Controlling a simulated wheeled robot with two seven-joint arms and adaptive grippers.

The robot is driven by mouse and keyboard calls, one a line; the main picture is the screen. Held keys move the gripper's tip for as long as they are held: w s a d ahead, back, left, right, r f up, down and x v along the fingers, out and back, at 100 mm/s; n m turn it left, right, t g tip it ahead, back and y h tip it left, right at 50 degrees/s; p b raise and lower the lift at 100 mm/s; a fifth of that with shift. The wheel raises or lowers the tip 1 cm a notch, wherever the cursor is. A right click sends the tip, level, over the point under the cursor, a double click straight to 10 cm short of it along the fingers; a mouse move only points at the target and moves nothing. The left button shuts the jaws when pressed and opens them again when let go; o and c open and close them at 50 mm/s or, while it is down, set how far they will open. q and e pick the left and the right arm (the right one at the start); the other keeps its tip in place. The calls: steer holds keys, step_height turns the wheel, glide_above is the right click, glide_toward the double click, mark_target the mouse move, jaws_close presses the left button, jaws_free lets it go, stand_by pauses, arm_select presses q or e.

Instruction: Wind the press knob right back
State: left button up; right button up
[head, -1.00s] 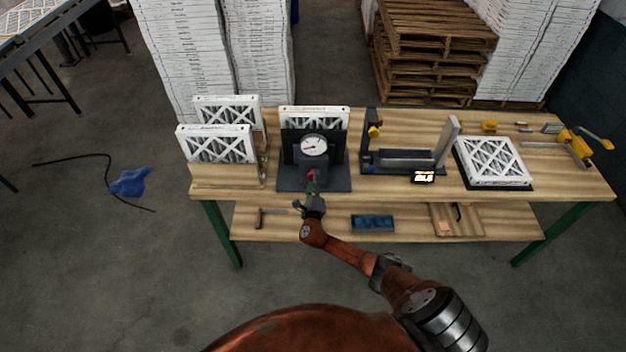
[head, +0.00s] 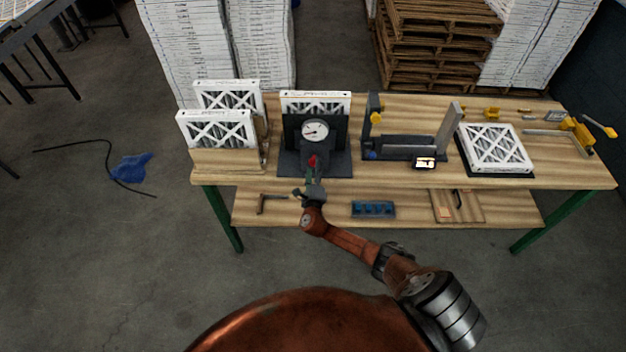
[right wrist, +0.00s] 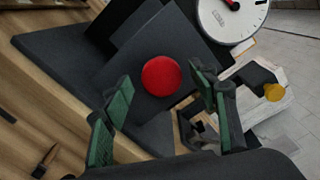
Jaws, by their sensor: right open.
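The press (head: 332,166) is a dark stand on the bench with a white round dial (head: 315,129) on its front and a filter upright behind it. Its red knob (head: 312,161) faces me below the dial. In the right wrist view the round red knob (right wrist: 161,76) shows beyond and between the fingers, and part of the dial (right wrist: 232,14) shows at the top. My right gripper (head: 313,184) is in front of the knob at the bench's front edge. In the right wrist view its green-padded fingers (right wrist: 160,112) are apart with nothing between them. My left gripper is not in view.
Boxed filters stand in a wooden rack (head: 228,160) left of the press. A dark fixture (head: 405,148) and a flat filter (head: 494,148) are to the right. The lower shelf holds a blue block tray (head: 373,209). Bare bench wood shows behind the fixtures.

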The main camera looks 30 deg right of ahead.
steer(key=v, duration=1)
steer(key=shift+s+a, duration=0.2)
